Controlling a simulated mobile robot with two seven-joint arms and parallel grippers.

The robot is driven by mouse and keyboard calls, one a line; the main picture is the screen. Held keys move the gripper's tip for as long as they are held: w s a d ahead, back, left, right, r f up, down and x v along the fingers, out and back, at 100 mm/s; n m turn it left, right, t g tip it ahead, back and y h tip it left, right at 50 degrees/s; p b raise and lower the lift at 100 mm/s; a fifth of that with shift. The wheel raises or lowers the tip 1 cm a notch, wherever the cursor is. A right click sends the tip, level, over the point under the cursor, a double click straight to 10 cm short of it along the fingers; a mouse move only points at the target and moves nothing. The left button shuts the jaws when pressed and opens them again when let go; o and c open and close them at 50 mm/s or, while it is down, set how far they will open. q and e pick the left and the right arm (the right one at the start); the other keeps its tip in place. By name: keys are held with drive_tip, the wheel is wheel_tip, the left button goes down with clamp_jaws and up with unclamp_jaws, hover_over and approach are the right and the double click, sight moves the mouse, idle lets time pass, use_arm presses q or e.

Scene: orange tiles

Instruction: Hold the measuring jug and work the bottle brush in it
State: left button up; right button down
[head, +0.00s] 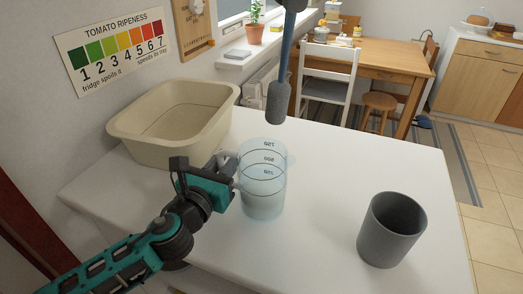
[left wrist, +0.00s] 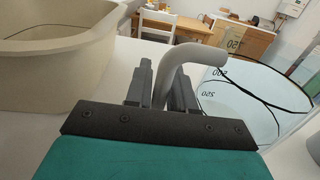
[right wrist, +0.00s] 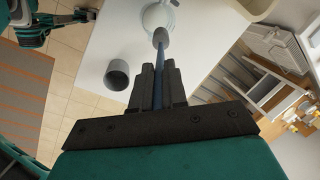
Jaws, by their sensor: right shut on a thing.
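The clear bluish measuring jug (head: 263,185) stands upright on the white worktop. Its grey handle (left wrist: 168,88) lies between the fingers of my left gripper (head: 229,172); I cannot tell whether they press on it. The bottle brush has a blue shaft and a grey head (head: 279,103). It hangs head down above the jug's mouth, apart from it and slightly to the right of its middle. My right gripper (right wrist: 159,82) is shut on the brush shaft; its fingers are mostly out of the head view, at the top edge.
A beige basin (head: 178,135) stands behind and left of the jug. A dark grey cup (head: 392,229) stands at the right front of the worktop (head: 320,205). The worktop between jug and cup is clear. A wall and windowsill (head: 250,58) rise behind.

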use_arm(q)
drive_tip(key=o, duration=0.4)
drive_tip(key=shift+o, duration=0.2)
